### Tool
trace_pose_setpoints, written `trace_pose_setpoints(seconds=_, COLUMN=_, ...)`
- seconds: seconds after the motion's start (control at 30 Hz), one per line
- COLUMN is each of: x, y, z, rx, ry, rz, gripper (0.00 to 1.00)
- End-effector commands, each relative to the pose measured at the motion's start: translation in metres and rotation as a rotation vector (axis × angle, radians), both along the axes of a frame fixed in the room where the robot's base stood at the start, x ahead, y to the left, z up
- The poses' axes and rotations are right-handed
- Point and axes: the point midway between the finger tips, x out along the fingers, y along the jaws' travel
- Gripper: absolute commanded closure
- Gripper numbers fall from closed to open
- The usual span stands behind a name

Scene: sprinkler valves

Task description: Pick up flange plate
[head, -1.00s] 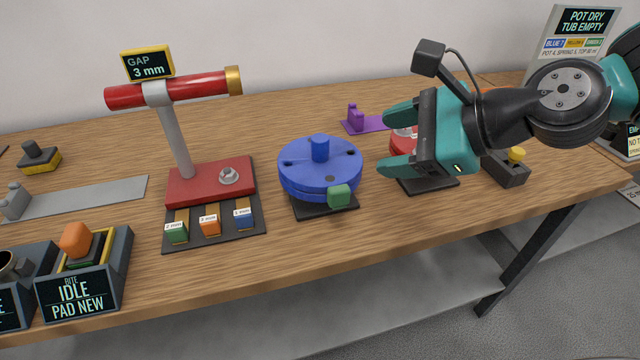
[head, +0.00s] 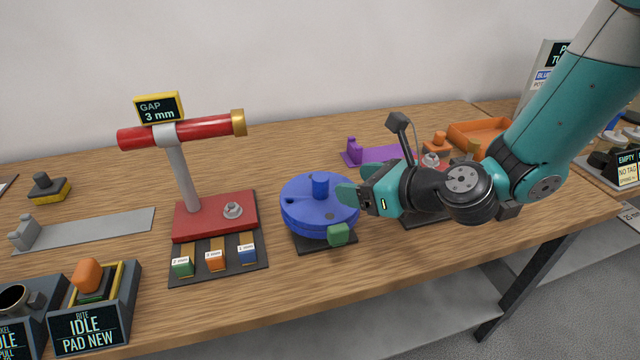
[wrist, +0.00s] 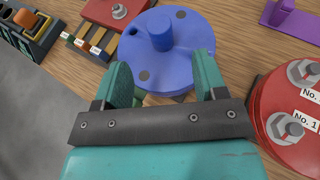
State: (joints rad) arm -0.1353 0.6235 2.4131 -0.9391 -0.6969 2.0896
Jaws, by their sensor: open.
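The blue round plate (head: 305,212), with a central knob and dark holes, looks like the flange plate. It lies on a dark square base mid-table, with a green block (head: 338,234) at its front edge. My gripper (head: 352,205) is open at the plate's right side, its fingers pointing left toward it. In the wrist view the plate (wrist: 180,68) lies ahead, its near rim between my open fingers (wrist: 163,72). Nothing is gripped. I cannot tell whether the fingers touch the plate. My gripper hides part of its right edge in the head view.
A red stand (head: 215,213) with a horizontal red pipe stands left of the plate. A red disc with bolts (wrist: 292,124) lies at right, mostly behind my arm in the head view. A purple bracket (head: 375,154) and an orange tray (head: 482,135) are behind.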

Motion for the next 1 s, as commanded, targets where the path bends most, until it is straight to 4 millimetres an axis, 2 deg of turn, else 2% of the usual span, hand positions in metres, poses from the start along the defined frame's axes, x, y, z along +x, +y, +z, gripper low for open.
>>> trace_pose_setpoints(seconds=0.03, x=0.007, y=0.010, z=-0.003, rx=-0.001, ry=-0.001, rz=0.005, gripper=0.35)
trace_pose_setpoints(seconds=0.2, x=0.026, y=0.033, z=-0.016, rx=0.000, ry=-0.001, rz=0.004, gripper=0.35)
trace_pose_setpoints(seconds=0.47, x=0.040, y=0.048, z=-0.024, rx=0.000, ry=-0.001, rz=0.000, gripper=0.35)
trace_pose_setpoints(seconds=0.7, x=0.060, y=0.075, z=-0.035, rx=0.000, ry=-0.001, rz=0.003, gripper=0.35)
trace_pose_setpoints(seconds=1.0, x=0.068, y=0.082, z=-0.042, rx=0.000, ry=-0.001, rz=0.000, gripper=0.35)
